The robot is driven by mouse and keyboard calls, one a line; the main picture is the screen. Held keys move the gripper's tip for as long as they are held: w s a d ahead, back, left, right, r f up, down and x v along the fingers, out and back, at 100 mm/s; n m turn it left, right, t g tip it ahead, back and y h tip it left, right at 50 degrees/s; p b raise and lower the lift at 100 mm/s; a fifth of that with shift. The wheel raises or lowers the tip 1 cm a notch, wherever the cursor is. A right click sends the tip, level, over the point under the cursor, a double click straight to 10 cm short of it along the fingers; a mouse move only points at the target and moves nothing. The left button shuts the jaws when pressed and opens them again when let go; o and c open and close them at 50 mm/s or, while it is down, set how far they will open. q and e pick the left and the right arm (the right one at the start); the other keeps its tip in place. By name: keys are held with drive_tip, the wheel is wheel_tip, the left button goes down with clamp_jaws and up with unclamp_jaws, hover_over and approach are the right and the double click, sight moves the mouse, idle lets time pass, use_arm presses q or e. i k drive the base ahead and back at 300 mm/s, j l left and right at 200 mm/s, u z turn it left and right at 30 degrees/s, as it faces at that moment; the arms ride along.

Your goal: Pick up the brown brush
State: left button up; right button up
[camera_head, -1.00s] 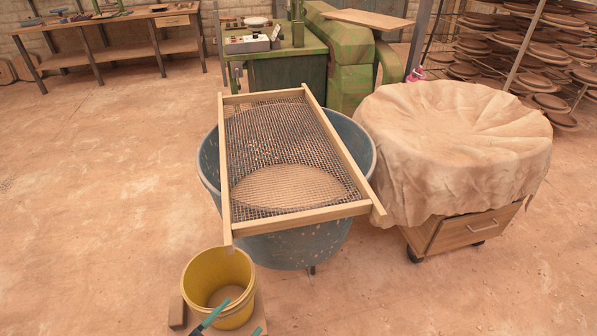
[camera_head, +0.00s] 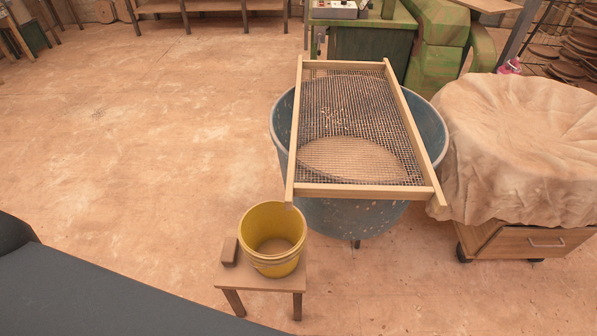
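A small brown block, which looks like the brown brush (camera_head: 229,251), lies on the left side of a small wooden stool (camera_head: 262,284). It is close beside a yellow bucket (camera_head: 272,240) on the same stool. Bristles cannot be made out at this size. Neither gripper shows in the head view. A large dark grey part, apparently of my own arm or body, fills the lower left corner, left of the stool.
Behind the stool stands a blue tub (camera_head: 345,218) with a wood-framed mesh sieve (camera_head: 365,191) across its top. A cloth-covered wheeled cabinet (camera_head: 540,241) is at the right. Green machinery (camera_head: 437,45) stands behind. The floor left of the stool is open.

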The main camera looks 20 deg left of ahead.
sight(229, 254)
drive_tip(key=u, duration=1.25)
